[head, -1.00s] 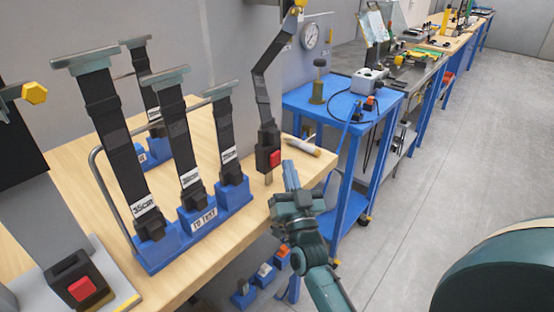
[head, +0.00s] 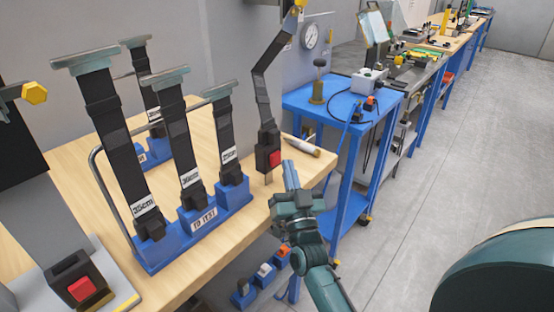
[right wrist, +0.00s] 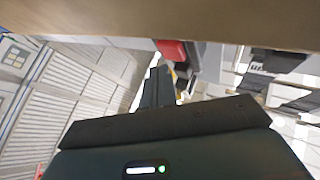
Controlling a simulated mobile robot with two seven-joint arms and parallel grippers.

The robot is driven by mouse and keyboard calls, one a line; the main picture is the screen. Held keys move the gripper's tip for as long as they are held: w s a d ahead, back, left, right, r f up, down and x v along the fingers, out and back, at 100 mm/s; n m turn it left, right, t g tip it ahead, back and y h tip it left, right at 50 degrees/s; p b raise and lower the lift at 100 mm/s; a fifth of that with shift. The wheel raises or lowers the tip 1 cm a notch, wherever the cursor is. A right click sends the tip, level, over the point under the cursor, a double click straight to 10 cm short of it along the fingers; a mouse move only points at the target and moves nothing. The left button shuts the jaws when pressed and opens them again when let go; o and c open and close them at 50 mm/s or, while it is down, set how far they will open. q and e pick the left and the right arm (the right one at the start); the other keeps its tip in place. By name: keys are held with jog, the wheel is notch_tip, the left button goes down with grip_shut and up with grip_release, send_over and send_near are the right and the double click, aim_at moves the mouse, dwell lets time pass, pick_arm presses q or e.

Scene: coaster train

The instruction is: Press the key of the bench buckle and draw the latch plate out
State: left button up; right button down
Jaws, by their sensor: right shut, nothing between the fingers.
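A black buckle with a red key (head: 80,288) is on a grey plate on the bench at the lower left, with a wide grey piece rising behind it. A second black buckle with a red key (head: 275,158) is on a dark strap (head: 262,90) by the bench's far right corner, a thin metal tip below it. My right gripper (head: 289,172) is shut and empty, its fingers pointing up just right of this second buckle; contact cannot be told. In the right wrist view the shut fingers (right wrist: 158,86) show below a red patch (right wrist: 172,50). My left gripper is out of view.
A blue rack (head: 160,255) labelled "TO TEST" holds several upright straps on the wooden bench (head: 105,195). The floor at right is open.

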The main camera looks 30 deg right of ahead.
jog(key=shift+w, duration=0.1)
jog(key=shift+w+a, duration=0.15)
jog(key=shift+w, duration=0.1)
jog(key=shift+w+a+r, duration=0.15)
jog(key=shift+r, duration=0.15)
dwell(0.7)
jog(key=shift+w+a, duration=0.2)
jog(key=shift+a, duration=0.1)
dwell(0.8)
jog(key=shift+s+d, duration=0.1)
jog(key=shift+s, duration=0.05)
jog(key=shift+f, duration=0.1)
jog(key=shift+d, duration=0.1)
